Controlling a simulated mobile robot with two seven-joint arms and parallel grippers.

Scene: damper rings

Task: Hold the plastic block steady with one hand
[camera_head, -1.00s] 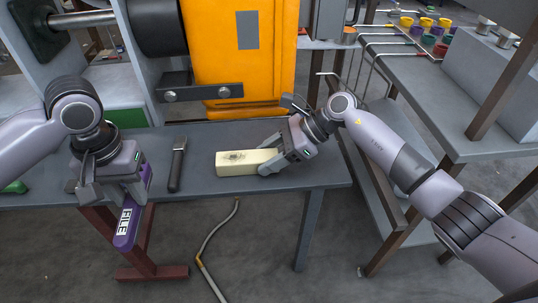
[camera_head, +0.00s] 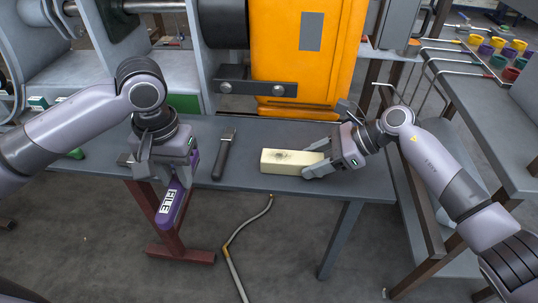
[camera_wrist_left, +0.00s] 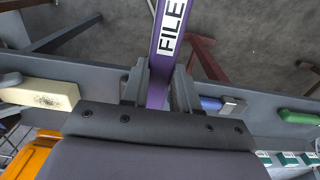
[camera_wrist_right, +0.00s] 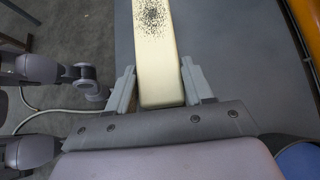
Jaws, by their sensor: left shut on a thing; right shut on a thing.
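The cream plastic block (camera_head: 284,160) lies on the grey bench, with a dark speckled patch on its top. It fills the upper middle of the right wrist view (camera_wrist_right: 158,60). My right gripper (camera_head: 318,167) is shut on the block's right end, one finger on each side. My left gripper (camera_head: 165,178) is shut on a purple file (camera_head: 173,205) with a white FILE label, held over the bench's front edge and pointing down. The file also shows between the fingers in the left wrist view (camera_wrist_left: 160,75).
A dark-handled tool (camera_head: 224,155) lies on the bench (camera_head: 245,181) between my grippers. An orange machine (camera_head: 305,60) stands behind the bench. A green-handled tool (camera_wrist_left: 298,117) shows in the left wrist view. A rack with coloured cups (camera_head: 498,47) stands at the right.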

